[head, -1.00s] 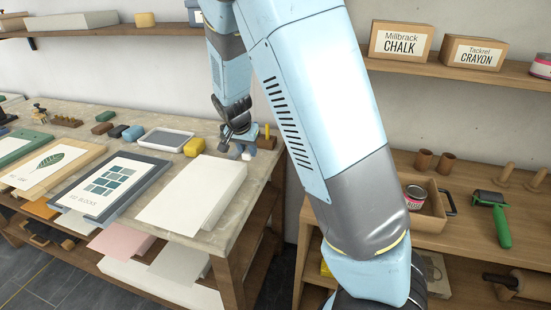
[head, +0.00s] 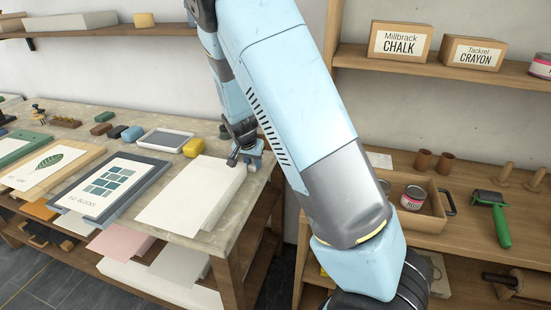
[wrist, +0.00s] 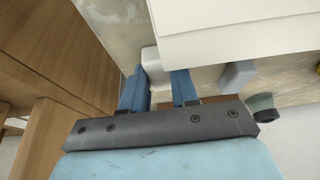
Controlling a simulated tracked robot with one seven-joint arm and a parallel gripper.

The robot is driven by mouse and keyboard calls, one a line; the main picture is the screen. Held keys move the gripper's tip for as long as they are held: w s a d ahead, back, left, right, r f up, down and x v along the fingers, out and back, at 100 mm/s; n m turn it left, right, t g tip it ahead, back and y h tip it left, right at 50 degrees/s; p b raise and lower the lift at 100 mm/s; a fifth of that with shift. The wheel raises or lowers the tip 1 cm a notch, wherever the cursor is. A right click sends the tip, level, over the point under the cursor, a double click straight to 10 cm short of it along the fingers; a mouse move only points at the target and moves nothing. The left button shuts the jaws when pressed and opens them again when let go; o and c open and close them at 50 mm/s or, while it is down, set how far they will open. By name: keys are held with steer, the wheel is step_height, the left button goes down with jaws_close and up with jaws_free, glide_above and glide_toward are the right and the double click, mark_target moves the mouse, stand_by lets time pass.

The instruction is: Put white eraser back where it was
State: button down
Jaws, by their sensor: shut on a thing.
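The white eraser (wrist: 150,58) shows in the wrist view between the two blue fingers of my gripper (wrist: 158,78), which is shut on it. The eraser sticks out past the fingertips, beside the edge of a large white slab or paper stack (wrist: 230,40). In the head view my gripper (head: 243,160) is at the right end of the stone-topped table (head: 225,237), just beyond the white stack's far right corner. I cannot make out the eraser there, and I cannot tell whether it touches the tabletop.
A grey block (wrist: 237,75) and a dark round-ended thing (wrist: 262,106) lie near the gripper in the wrist view. A yellow block (head: 194,147) and a grey tray (head: 167,139) stand left of it in the head view. Wooden shelving with an open box (head: 415,222) stands right.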

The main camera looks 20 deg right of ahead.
steer(key=c, duration=0.9)
jaws_free()
steer(key=shift+o, duration=0.2)
